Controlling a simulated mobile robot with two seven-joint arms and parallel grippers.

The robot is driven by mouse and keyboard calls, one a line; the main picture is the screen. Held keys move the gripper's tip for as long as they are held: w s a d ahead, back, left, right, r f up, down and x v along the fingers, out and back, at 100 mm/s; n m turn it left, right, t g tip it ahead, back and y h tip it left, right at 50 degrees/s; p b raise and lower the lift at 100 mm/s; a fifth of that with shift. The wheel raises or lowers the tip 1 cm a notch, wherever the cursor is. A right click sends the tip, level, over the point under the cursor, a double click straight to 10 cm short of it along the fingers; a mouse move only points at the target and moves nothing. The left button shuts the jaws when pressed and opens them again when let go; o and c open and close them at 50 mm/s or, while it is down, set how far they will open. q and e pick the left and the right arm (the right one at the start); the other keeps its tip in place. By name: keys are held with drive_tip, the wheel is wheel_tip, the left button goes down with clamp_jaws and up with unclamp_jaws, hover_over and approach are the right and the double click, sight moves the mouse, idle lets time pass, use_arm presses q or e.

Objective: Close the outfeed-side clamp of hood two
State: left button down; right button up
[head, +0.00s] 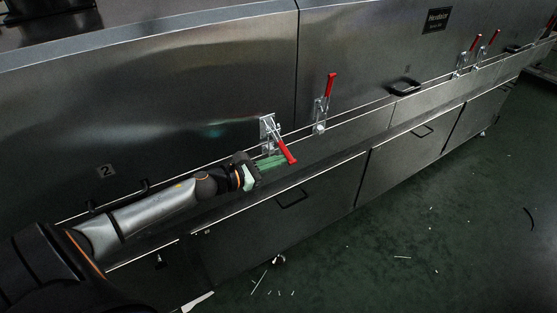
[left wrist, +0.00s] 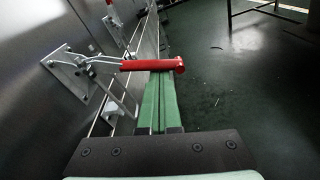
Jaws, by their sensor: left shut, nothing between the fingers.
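Hood two (head: 150,120) is the dark steel panel with a "2" plate. At its right end, left of the seam, is a toggle clamp with a metal base plate (head: 267,128) and a red handle (head: 287,151). The handle slants outward and down to the right, unlike the upright handle on the neighbouring clamp. My left gripper (head: 272,161) is shut and empty, its green fingers just left of the handle. In the left wrist view the red handle (left wrist: 150,65) lies crosswise at the tips of the green fingers (left wrist: 158,100); I cannot tell whether they touch. My right gripper is out of view.
A neighbouring clamp (head: 329,90) with an upright red handle stands right of the seam. More red-handled clamps (head: 470,48) are farther right. A black hood handle (head: 404,88) sticks out. Lower doors (head: 290,215) run below. The green floor (head: 400,240) has scattered scraps but is mostly open.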

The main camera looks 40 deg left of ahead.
use_arm(q)
drive_tip(key=shift+s+d+r+n+h+p, duration=0.1)
drive_tip(key=shift+d+r+n+h+p, duration=0.05)
drive_tip(key=shift+r+n+p, duration=0.3)
drive_tip(key=shift+d+r+n+h+p, duration=0.15)
drive_tip(key=shift+r+n+p, duration=0.1)
drive_tip(key=shift+r+p, duration=0.25)
drive_tip(key=r+n+p, duration=0.3)
drive_tip(key=shift+s+d, duration=0.1)
drive_tip(key=shift+d, duration=0.15)
drive_tip(key=shift+r+n+g+h+p, duration=0.3)
drive_tip(key=shift+n+h+p, duration=0.05)
drive_tip(key=shift+n+h, duration=0.05)
wheel_tip(320, 180, up, 5)
drive_tip(key=n+h+p, duration=0.1)
drive_tip(key=n+p, duration=0.2)
drive_tip(key=n, duration=0.3)
hover_over(282, 147)
drive_tip(key=s, duration=0.2)
drive_tip(key=shift+w+a+r, duration=0.1)
drive_tip(key=shift+r, duration=0.05)
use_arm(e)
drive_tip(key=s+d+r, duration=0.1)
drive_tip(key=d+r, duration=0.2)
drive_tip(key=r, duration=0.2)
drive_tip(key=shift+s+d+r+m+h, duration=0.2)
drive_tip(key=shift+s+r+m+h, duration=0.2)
